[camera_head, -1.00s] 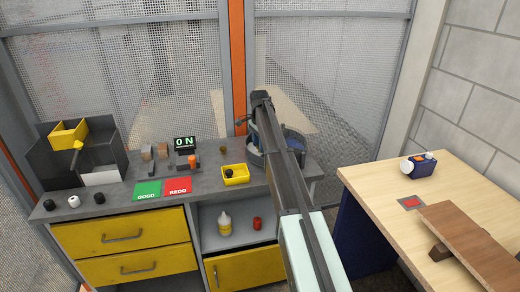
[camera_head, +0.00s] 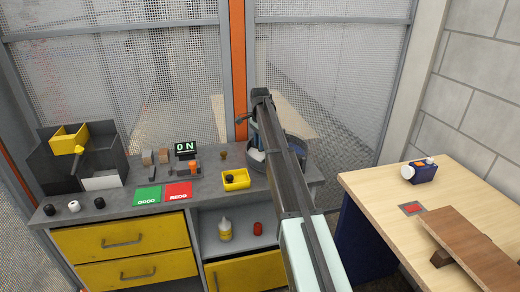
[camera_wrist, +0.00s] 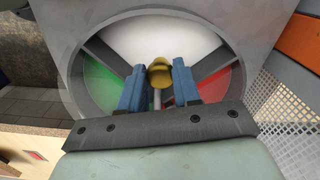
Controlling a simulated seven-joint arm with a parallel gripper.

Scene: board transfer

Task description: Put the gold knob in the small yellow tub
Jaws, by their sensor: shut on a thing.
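The gold knob (camera_wrist: 160,73) sits between the blue fingertips of my gripper (camera_wrist: 159,78) in the wrist view, with a grey stem below it. My gripper is shut on it, over a round divided bin (camera_wrist: 70,62) with green, white and red sectors. In the head view my arm hides most of this bin (camera_head: 294,136) and the knob. The small yellow tub (camera_head: 244,184) stands on the grey bench to the left of the round bin, with a black knob (camera_head: 230,179) in it.
A dark box (camera_head: 108,158) with a larger yellow bin (camera_head: 68,140) stands at the bench's left. Green (camera_head: 147,195) and red (camera_head: 178,191) pads lie in front of a small display (camera_head: 185,147). Several small knobs stand at the left front edge. A wooden table (camera_head: 385,190) is at right.

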